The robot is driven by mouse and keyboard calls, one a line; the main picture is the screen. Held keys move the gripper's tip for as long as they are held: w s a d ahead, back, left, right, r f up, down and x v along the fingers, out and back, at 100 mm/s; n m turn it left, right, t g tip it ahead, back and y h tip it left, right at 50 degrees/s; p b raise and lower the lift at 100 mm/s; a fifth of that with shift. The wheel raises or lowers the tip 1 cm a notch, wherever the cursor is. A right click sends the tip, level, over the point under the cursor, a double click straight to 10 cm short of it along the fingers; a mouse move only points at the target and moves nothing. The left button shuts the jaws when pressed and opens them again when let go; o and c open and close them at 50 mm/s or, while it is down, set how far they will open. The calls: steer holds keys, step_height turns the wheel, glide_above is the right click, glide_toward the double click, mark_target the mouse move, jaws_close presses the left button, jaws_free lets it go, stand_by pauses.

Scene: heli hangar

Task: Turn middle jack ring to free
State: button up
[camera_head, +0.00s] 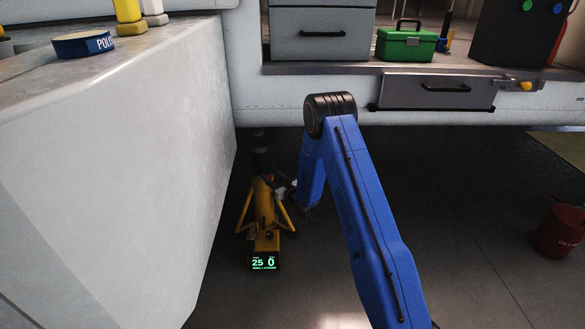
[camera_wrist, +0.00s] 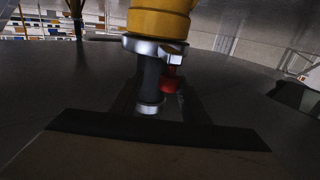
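A yellow jack (camera_head: 264,205) with splayed legs stands on the dark floor under the white body, right of the white wall. A green display (camera_head: 264,264) at its foot reads 25 and 0. My gripper (camera_head: 284,190) is low beside the jack's right side, its fingers small and partly hidden by the arm. In the wrist view, the yellow jack body (camera_wrist: 160,22) is at the top. A silver ring (camera_wrist: 153,48) sits against it, with a dark rod, a red tab (camera_wrist: 169,84) and a silver end below. My gripper's dark fingers (camera_wrist: 158,95) appear apart around the rod; contact is unclear.
A red bucket (camera_head: 560,232) stands on the floor at the right. Above the arm, a ledge carries a green toolbox (camera_head: 406,45); a drawer (camera_head: 438,92) is set below it. The white wall (camera_head: 115,150) closes the left side. Floor between jack and bucket looks free.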

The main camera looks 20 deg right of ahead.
steer(key=d+v, duration=0.1)
steer(key=v, duration=1.6)
step_height(320, 180, up, 16)
steer(key=s+d+g+h, duration=0.1)
steer(key=d+g+h, duration=0.1)
steer(key=g+h, duration=0.1)
steer(key=shift+s+f+h, duration=0.2)
steer(key=shift+f+h, duration=0.05)
steer(key=shift+h, duration=0.35)
